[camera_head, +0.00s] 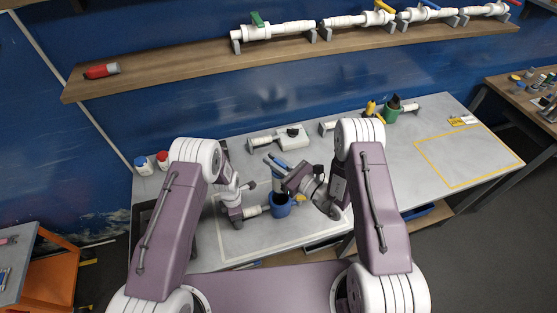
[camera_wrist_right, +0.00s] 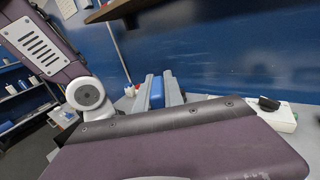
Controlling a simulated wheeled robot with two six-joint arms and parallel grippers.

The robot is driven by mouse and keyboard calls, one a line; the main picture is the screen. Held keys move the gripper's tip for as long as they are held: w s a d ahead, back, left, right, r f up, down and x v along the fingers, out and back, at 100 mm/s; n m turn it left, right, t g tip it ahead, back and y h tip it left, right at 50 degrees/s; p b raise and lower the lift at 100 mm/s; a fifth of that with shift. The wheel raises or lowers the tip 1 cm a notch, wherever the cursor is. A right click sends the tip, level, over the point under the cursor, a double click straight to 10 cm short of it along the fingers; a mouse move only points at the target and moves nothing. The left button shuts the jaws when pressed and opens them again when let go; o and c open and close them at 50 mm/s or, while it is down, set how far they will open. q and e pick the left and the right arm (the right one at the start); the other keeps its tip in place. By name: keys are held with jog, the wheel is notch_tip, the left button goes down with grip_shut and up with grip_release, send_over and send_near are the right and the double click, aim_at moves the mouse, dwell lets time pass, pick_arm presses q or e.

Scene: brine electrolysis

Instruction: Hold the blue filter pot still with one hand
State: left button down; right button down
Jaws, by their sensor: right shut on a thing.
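The blue filter pot (camera_head: 280,206) stands on the grey bench in the middle of the head view, its dark mouth facing up. My right gripper (camera_head: 274,164) is above and behind it, shut on a blue-topped part (camera_head: 278,163). A pale cylinder shows below the fingers, just over the pot; I cannot tell whether it enters the mouth. In the right wrist view the fingers (camera_wrist_right: 158,92) flank the blue part (camera_wrist_right: 157,93). My left gripper (camera_head: 248,212) is low at the pot's left side; its fingertips are unclear, and I cannot tell whether they touch the pot.
A white device (camera_head: 292,137) lies behind on the bench. A green pot (camera_head: 392,113) with tools stands at the back right. Red-capped and blue-capped bottles (camera_head: 162,158) stand at the left. A wooden shelf (camera_head: 190,69) runs above. The yellow-outlined area (camera_head: 465,160) is mostly clear.

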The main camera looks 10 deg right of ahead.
aim_at(274, 187)
jog(key=shift+f, duration=7.7)
jog(key=c, duration=1.4)
grip_release()
jog(key=shift+o, duration=0.2)
jog(key=v, duration=1.2)
